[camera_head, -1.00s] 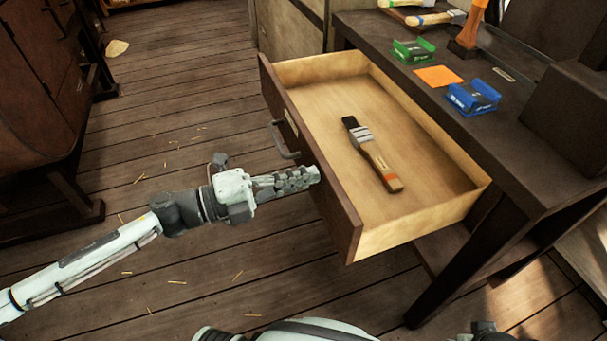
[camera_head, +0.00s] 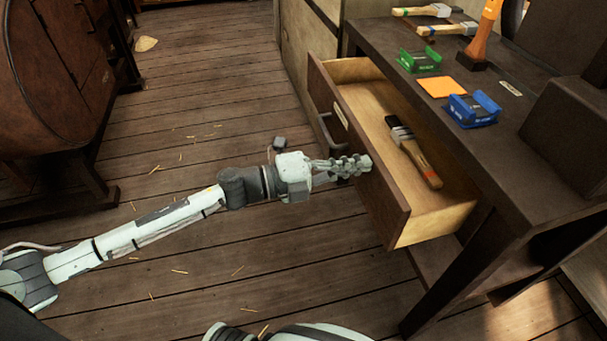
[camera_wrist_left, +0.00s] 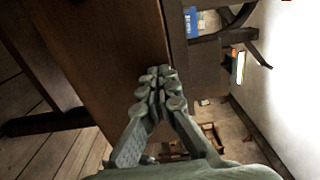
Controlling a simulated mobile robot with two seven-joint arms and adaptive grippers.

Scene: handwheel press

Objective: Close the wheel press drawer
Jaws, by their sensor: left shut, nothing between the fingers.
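The wooden drawer (camera_head: 452,213) is partly open under the dark bench in the head view. Its dark front panel (camera_head: 389,205) faces left and has a metal handle (camera_head: 323,131). A brush (camera_head: 413,151) with a wooden handle lies inside the drawer. My left gripper (camera_head: 361,166) is shut and empty, its fingertips at the drawer front, to the right of and below the handle. In the left wrist view the closed fingertips (camera_wrist_left: 160,76) are against or very close to a dark wooden panel; exact contact is hard to tell. My right gripper does not show clearly.
The dark bench top (camera_head: 400,30) carries a green holder (camera_head: 420,62), a blue holder (camera_head: 472,110), an orange square (camera_head: 441,87) and brushes at the back. A bench leg (camera_head: 455,275) stands at right. A brown cabinet (camera_head: 50,90) stands at left.

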